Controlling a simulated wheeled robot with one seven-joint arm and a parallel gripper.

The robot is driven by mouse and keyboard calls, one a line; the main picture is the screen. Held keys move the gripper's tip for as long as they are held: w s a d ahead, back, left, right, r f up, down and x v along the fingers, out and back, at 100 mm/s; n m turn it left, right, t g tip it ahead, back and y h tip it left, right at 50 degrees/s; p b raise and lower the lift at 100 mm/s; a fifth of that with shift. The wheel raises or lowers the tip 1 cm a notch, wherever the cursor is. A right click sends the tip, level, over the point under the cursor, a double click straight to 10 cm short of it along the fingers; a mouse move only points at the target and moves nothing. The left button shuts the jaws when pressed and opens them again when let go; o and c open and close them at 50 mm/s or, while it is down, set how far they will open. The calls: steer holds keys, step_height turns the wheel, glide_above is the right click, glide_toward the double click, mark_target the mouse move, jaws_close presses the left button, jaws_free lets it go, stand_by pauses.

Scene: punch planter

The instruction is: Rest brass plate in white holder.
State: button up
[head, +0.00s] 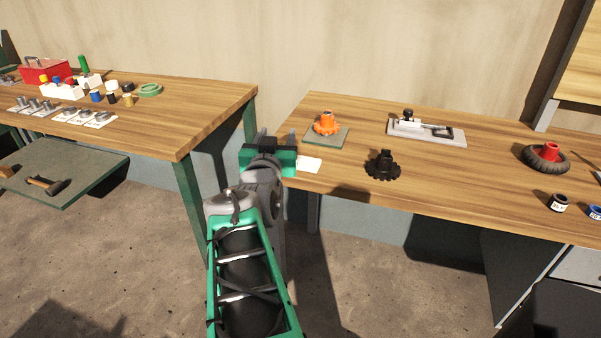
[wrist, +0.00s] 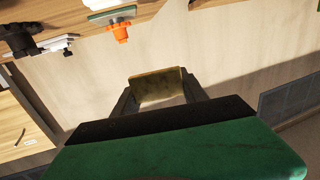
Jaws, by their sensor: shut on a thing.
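My gripper (head: 278,142) is raised at the near left corner of the right workbench. In the wrist view its two dark fingers (wrist: 158,98) are shut on the brass plate (wrist: 158,86), a dull gold rectangle held across the fingertips. The plate cannot be made out in the head view, behind my gripper. A small white block (head: 310,163), which looks like the white holder, sits on the bench just right of my gripper.
On the right bench (head: 460,195) stand an orange part on a green pad (head: 326,135), a black gear (head: 382,165), a grey fixture (head: 427,131) and a wheel with a red hub (head: 546,158). A gap separates it from the left bench (head: 190,120).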

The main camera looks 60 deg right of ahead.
steer(key=s+d+r+m+g+h, duration=0.1)
steer(key=s+g, duration=0.1)
steer(key=s, duration=0.2)
steer(key=s+d+r+m+g, duration=0.1)
steer(key=s+d+m+g, duration=0.1)
steer(key=s, duration=0.3)
steer(key=b, duration=0.1)
glide_above(304, 163)
steer(key=s, duration=0.2)
step_height(304, 163, down, 5)
steer(key=w+d+f, duration=0.1)
steer(key=w+d+f+b, duration=0.1)
steer(key=f, duration=0.1)
steer(key=d+f, duration=0.1)
steer(key=f, duration=0.1)
steer(key=shift+w+d, duration=0.35)
steer(key=shift+w, duration=0.05)
step_height(304, 163, down, 3)
steer(key=shift+w+d+r+b, duration=0.1)
steer(key=shift+b, duration=0.3)
steer(key=shift+f, duration=0.35)
jaws_close()
steer(key=o, duration=1.2)
jaws_free()
steer(key=shift+f, duration=0.2)
steer(key=o, duration=0.3)
steer(key=shift+r, duration=0.2)
